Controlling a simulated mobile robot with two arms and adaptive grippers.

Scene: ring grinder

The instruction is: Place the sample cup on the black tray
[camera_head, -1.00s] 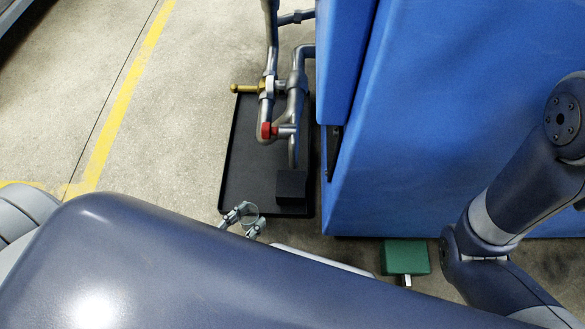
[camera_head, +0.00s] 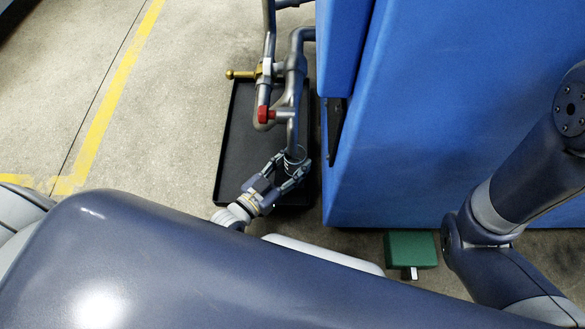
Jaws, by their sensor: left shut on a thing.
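The sample cup (camera_head: 295,154) is a small clear round cup, seen from above. My left gripper (camera_head: 290,166) is shut on it, with a finger on either side. The gripper and cup are over the near right part of the black tray (camera_head: 233,150), close below the lower end of the grey pipe. I cannot tell the height of the cup above the tray. The black block on the tray is mostly hidden behind my gripper. My right arm shows at the right, but its gripper is not in view.
Grey pipes (camera_head: 297,75) with a brass handle (camera_head: 240,74) and a red valve part (camera_head: 263,114) stand over the tray. A tall blue machine (camera_head: 430,120) is close on the tray's right. A green box (camera_head: 410,249) lies at its foot. The floor left of the tray is clear.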

